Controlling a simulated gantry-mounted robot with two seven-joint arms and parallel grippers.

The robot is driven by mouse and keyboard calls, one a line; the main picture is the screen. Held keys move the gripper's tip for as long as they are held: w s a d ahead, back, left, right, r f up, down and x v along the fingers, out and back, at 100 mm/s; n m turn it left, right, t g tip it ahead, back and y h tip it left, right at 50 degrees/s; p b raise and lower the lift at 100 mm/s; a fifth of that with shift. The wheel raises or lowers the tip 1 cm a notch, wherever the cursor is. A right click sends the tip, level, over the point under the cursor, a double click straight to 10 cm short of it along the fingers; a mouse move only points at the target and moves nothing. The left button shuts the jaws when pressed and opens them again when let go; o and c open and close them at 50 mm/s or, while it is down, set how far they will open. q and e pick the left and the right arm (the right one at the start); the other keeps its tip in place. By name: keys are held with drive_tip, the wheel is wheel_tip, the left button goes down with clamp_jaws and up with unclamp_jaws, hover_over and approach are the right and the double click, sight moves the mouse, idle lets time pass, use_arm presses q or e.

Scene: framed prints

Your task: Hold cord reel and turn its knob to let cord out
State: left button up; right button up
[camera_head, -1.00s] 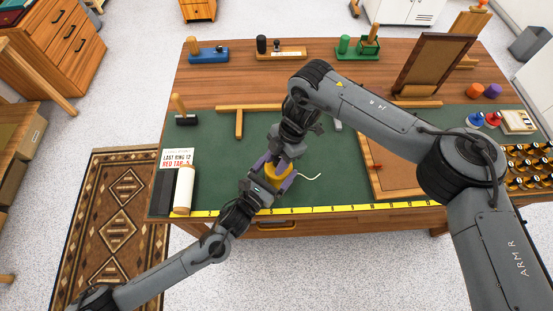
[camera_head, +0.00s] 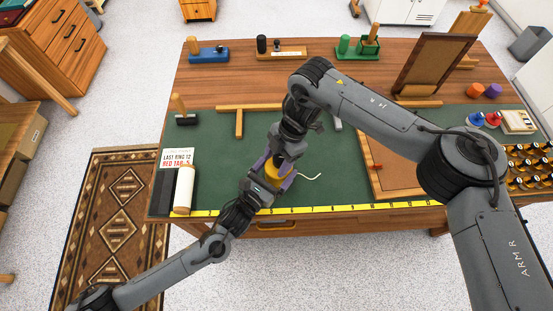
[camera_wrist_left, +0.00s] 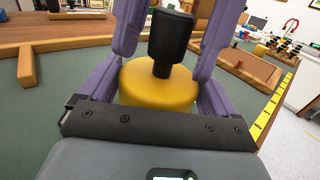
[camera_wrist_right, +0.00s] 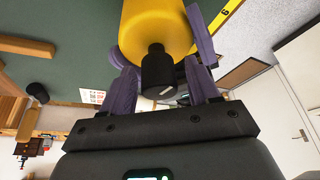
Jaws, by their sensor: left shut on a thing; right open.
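The yellow cord reel (camera_head: 272,174) stands on the green mat near the table's front edge. Its black knob (camera_wrist_left: 172,40) sticks up from the top and also shows in the right wrist view (camera_wrist_right: 158,74). A white cord (camera_head: 311,178) lies on the mat to the right of the reel. My left gripper (camera_wrist_left: 158,90) is shut on the reel's yellow body, its purple fingers on either side. My right gripper (camera_wrist_right: 160,80) is above, open, with its fingers on both sides of the knob and apart from it. In the head view the arms partly hide the reel.
A yellow measuring strip (camera_head: 345,208) runs along the front edge. A wooden tray (camera_head: 400,180) is to the right. Mat around the cord is clear.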

drive_tip(key=v, duration=1.1)
drive_tip(key=shift+r, duration=0.3)
use_arm(q)
drive_tip(key=o, duration=1)
